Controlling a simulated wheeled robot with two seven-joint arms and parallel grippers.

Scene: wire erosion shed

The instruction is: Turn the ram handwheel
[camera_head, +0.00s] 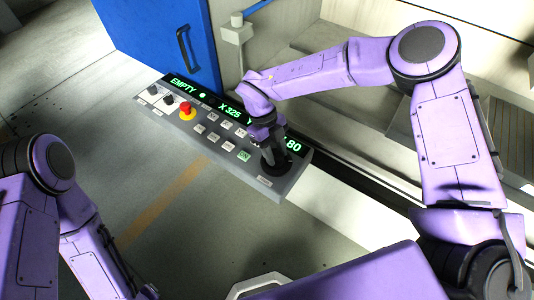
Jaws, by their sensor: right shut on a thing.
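The ram handwheel (276,167) is a dark round knob on the right end of the grey control panel. It is partly hidden by my right gripper (272,148), which reaches down onto it from above. The right gripper's dark fingers are shut on the handwheel. The fingertips and the wheel are both dark, so the exact grip on it is hard to make out. My left arm comes in at the lower left, and its gripper is not seen.
The control panel (214,116) carries a red emergency button (187,108), dark knobs, several push buttons and a green readout with "EMPTY" and "X 325". A blue door (160,40) with a dark handle stands behind it. Open floor lies in front.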

